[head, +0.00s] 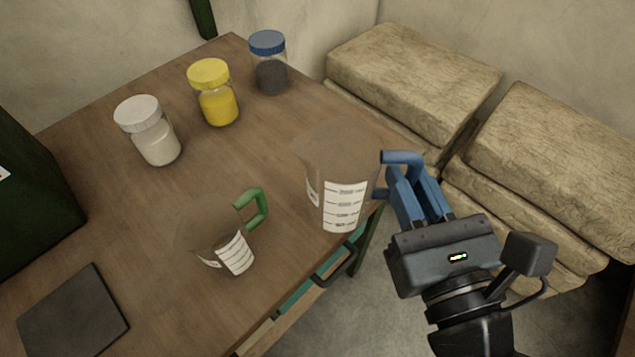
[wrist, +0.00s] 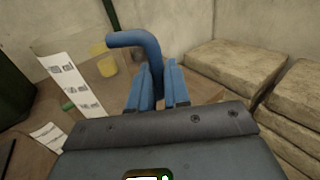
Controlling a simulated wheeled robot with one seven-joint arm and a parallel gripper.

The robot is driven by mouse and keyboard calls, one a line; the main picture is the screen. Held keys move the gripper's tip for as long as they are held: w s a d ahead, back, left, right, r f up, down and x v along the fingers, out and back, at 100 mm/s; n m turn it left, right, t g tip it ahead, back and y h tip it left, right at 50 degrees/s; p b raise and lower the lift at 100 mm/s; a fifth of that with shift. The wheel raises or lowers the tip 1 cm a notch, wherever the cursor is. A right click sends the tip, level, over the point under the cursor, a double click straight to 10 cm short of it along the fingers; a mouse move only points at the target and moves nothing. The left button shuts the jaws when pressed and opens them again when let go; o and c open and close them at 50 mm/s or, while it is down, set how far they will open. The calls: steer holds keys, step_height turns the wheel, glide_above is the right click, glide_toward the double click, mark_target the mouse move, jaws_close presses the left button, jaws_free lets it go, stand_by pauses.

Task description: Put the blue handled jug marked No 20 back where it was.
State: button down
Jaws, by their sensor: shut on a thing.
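A clear jug with a blue handle (head: 340,190) and a white printed scale label is at the right edge of the wooden table (head: 170,200) in the head view. Whether its base touches the table I cannot tell. My gripper (head: 410,190) is shut on the blue handle, to the right of the jug body. In the wrist view the blue handle (wrist: 142,45) rises between the fingers, with the clear body and label to its left. No "No 20" mark is readable. A smaller clear jug with a green handle (head: 238,250) stands on the table to the left.
Three jars stand toward the back: white-lidded (head: 150,130), yellow-lidded (head: 214,92) and blue-lidded (head: 269,62). A dark flat square (head: 73,318) and a dark green box (head: 30,200) are at left. Stacked tan sacks (head: 415,85) lie right of the table. Bare tabletop lies between jars and jugs.

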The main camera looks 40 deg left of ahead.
steer(key=w+a+f, duration=0.1)
steer(key=a+f, duration=0.1)
steer(key=a, duration=0.1)
steer(key=w+a+f, duration=0.1)
steer(key=a+f, duration=0.1)
steer(key=a, duration=0.2)
steer(key=w+a+f+b, duration=0.1)
steer(key=a+f, duration=0.1)
steer(key=a, duration=0.2)
steer(key=shift+w+f, duration=0.25)
steer(key=shift+f, duration=0.15)
step_height(320, 180, down, 4)
steer(key=shift+f+b, duration=0.1)
steer(key=shift+b, duration=1)
steer(key=c, duration=1.1)
jaws_free()
steer(key=shift+o, duration=0.2)
steer(key=v, duration=1.2)
steer(key=shift+b, duration=0.35)
